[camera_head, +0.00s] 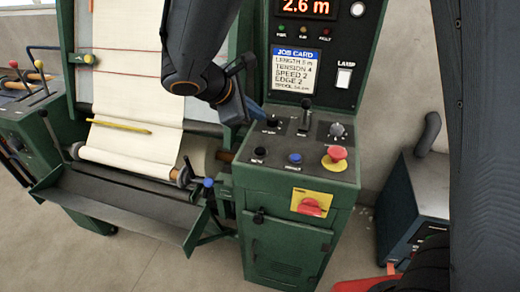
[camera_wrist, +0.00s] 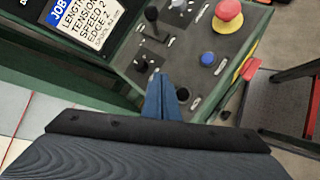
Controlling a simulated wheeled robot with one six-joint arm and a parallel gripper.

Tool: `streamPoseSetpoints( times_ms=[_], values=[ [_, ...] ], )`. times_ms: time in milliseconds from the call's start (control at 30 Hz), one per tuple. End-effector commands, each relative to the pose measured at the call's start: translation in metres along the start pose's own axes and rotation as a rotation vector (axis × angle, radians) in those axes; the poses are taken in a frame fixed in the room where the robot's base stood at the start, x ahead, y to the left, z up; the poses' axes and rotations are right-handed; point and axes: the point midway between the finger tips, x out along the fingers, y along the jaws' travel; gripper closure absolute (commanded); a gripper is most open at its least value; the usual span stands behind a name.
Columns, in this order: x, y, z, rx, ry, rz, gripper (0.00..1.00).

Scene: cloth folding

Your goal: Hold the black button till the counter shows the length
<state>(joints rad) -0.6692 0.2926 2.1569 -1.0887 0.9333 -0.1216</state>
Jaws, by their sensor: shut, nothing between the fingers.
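The counter (camera_head: 306,8) shows 2.6 m in orange digits. The job card (camera_head: 294,70) below it seems to read length 3 m, tension 4, speed 2, edge 2; the digits are small. A black button (camera_head: 260,153) is at the panel's front left, beside a blue button (camera_head: 295,158); in the wrist view it (camera_wrist: 183,94) is partly behind my fingers. Another black control (camera_head: 272,122) is further back, also in the wrist view (camera_wrist: 142,65). My gripper (camera_head: 262,116) is shut and empty at the panel's left side, its tips (camera_wrist: 160,80) between these two. I cannot tell whether it touches either.
On the panel are a black lever (camera_head: 305,112), a grey knob (camera_head: 337,130) and a red mushroom button (camera_head: 335,156). A red switch (camera_head: 311,206) is on the cabinet front. At left, cream cloth (camera_head: 122,75) runs down to a roll, with a yellow stick (camera_head: 118,127) on it.

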Motion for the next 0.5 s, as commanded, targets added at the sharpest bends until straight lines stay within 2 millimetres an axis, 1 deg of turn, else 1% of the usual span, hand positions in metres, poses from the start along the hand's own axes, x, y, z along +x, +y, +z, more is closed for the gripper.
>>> streamPoseSetpoints(
  times_ms=[267, 500],
  values=[
    [0.012, -0.008, -0.009, -0.001, 0.000, -0.001, 1.00],
    [0.034, -0.024, -0.024, 0.000, 0.000, -0.001, 1.00]
  ],
)
